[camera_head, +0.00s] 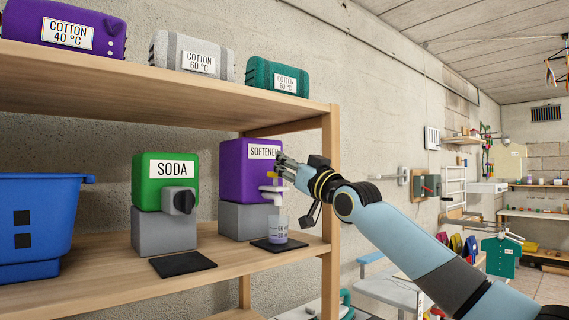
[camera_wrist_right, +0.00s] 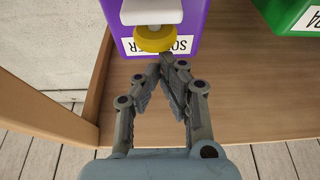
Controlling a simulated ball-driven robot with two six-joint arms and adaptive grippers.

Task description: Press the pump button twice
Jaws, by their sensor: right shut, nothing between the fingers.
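The purple softener container (camera_head: 233,173) stands on a grey block on the wooden shelf, with a white pump spout (camera_head: 272,189) on its front. The round yellow pump button (camera_wrist_right: 155,38) shows in the right wrist view, just beyond my fingertips. In the head view the button is mostly hidden by my gripper. A clear cup (camera_head: 278,231) with pale liquid stands below the spout on a dark mat. My right gripper (camera_head: 281,164) is shut and empty in front of the container; its fingertips (camera_wrist_right: 166,62) converge close to the button. Whether they touch it I cannot tell. My left gripper is out of view.
The green soda container (camera_head: 153,170) with a dark knob (camera_head: 184,202) stands left of the softener, with an empty dark mat (camera_head: 182,264) before it. A blue crate (camera_head: 38,215) is at far left. The shelf post (camera_head: 330,210) rises right beside my right arm.

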